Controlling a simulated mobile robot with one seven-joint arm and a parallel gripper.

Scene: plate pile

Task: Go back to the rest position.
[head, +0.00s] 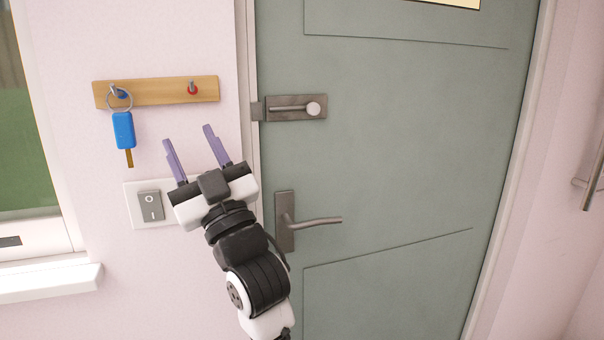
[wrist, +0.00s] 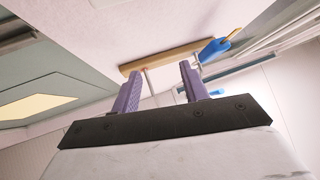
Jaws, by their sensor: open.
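My gripper (head: 188,147) is raised in front of the wall, left of the door, with its two purple fingers apart and nothing between them. It also shows in the wrist view (wrist: 158,84), open and empty. In the head view its fingertips are below the wooden key rack (head: 160,91), apart from it in the picture. A blue key (head: 124,131) hangs by its ring from the rack's left hook. The right hook (head: 192,87) is red and bare. The wrist view shows the rack (wrist: 172,57) and the blue key (wrist: 214,50) beyond the fingers.
A light switch (head: 150,206) is on the wall, partly beside my gripper. The grey-green door (head: 400,130) appears closed, with a slide latch (head: 292,107) and a lever handle (head: 312,222). A window sill (head: 45,283) juts out at the left.

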